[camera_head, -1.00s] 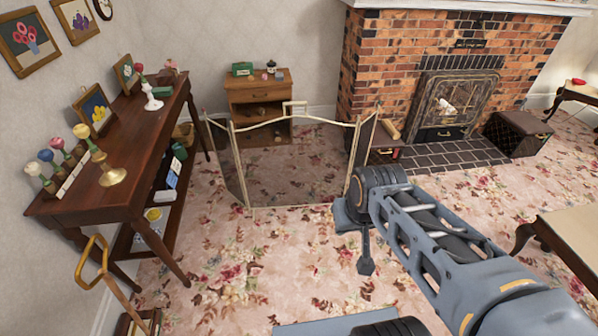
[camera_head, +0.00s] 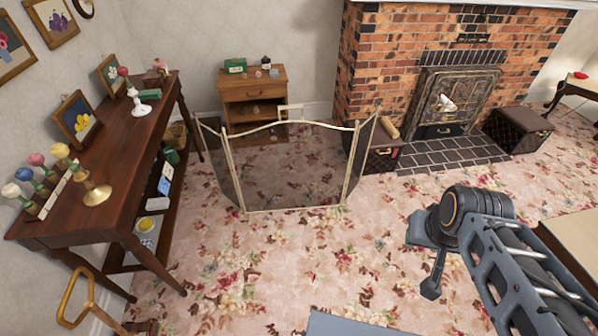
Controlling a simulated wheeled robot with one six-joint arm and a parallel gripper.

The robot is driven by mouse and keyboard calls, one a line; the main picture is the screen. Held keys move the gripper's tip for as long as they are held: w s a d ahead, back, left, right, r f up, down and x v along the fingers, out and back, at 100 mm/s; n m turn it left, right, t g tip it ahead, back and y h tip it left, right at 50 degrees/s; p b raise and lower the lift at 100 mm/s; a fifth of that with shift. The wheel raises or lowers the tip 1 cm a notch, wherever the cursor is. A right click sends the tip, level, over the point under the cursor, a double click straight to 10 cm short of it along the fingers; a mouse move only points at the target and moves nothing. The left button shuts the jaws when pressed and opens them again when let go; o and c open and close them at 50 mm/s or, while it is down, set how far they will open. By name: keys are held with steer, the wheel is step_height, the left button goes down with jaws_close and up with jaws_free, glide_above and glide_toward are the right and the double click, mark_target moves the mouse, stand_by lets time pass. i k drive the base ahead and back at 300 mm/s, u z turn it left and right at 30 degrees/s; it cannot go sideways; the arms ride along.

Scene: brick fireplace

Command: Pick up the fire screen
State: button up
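The fire screen (camera_head: 290,170) stands upright on the floral carpet in the middle of the view. It has a thin pale metal frame, dark see-through mesh, side panels angled back and a small handle on its top edge. My arm reaches in from the lower right, and my gripper (camera_head: 428,262) seems to be the grey parts at its end. It is to the right of the screen and nearer to me, apart from it. Nothing shows held there. I cannot make out whether its fingers are open or shut.
A wooden side table (camera_head: 125,170) with ornaments stands at left. A small cabinet (camera_head: 253,95) is behind the screen. The brick fireplace (camera_head: 385,60), dark hearth (camera_head: 450,155) and dark boxes (camera_head: 384,158) are at back right. Carpet in front of the screen is clear.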

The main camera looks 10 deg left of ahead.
mark_target(292, 164)
steer(key=i, duration=2.5)
steer(key=u, duration=3.8)
